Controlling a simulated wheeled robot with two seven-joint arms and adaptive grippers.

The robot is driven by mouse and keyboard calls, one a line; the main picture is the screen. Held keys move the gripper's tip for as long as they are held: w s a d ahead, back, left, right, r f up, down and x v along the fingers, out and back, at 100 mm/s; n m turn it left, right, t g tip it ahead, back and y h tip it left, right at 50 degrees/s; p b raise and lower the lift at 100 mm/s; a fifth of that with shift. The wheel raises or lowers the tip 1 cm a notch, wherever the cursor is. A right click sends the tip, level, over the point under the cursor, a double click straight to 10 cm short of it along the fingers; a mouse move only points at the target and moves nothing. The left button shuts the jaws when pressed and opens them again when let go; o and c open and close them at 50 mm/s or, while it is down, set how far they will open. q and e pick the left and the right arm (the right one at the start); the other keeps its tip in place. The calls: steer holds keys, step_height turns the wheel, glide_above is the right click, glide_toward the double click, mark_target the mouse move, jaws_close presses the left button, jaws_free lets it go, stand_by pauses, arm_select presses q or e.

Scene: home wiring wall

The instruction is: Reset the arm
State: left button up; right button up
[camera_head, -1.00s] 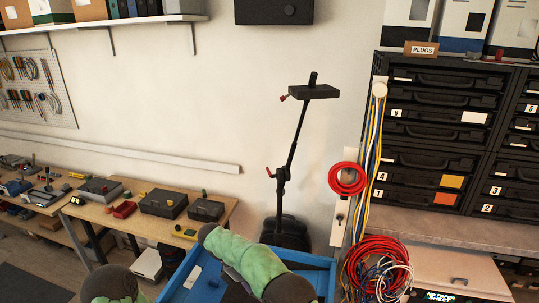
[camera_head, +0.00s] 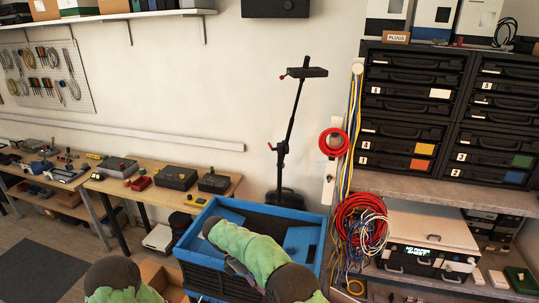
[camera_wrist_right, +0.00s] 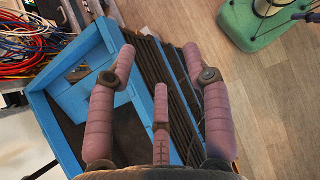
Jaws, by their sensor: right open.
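My right gripper (camera_wrist_right: 160,70) shows in the right wrist view with its pinkish fingers spread apart and nothing between them. It hangs over the blue crate (camera_wrist_right: 60,125), whose dark inside lies below the fingers. In the head view my green-sleeved right arm crosses in front of the blue crate (camera_head: 318,222) and covers part of it. The right gripper itself is mostly hidden there by the arm. Only a green and dark part of my left arm shows at the bottom left, and the left gripper is out of view.
Red cable coils (camera_head: 360,222) hang beside the crate, near a workbench (camera_head: 435,188) with black drawer cases (camera_head: 415,95). A black stand (camera_head: 288,140) is behind the crate. A wooden table (camera_head: 155,190) with small boxes stands left. Floor (camera_head: 95,240) shows at lower left.

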steer(key=s+d+f+m+g+y+b, duration=0.1)
steer(key=s+d+f+y+b, duration=0.15)
steer(key=f, duration=0.75)
steer(key=s+d+f+m+y+b, duration=0.1)
steer(key=s+f+m+y+b, duration=0.2)
steer(key=f, duration=0.7)
steer(key=s+d+f+g+y+b, duration=0.15)
steer(key=f+b, duration=0.25)
steer(key=f, duration=0.6)
arm_select(q)
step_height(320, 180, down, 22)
steer(key=b, duration=1.1)
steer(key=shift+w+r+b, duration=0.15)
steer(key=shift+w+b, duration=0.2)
arm_select(e)
steer(key=s+d+f+m+t+y, duration=0.2)
steer(key=s+d+f+m, duration=0.1)
steer(key=s+f+m, duration=0.3)
steer(key=s+d+f+m+t+y, duration=0.2)
steer(key=s+d+f+m+t, duration=0.1)
steer(key=s+f+m, duration=0.4)
steer(key=s+d+f, duration=0.1)
steer(key=s+f, duration=0.2)
steer(key=s, duration=0.3)
steer(key=shift+s+f, duration=0.2)
steer(key=shift+s, duration=0.1)
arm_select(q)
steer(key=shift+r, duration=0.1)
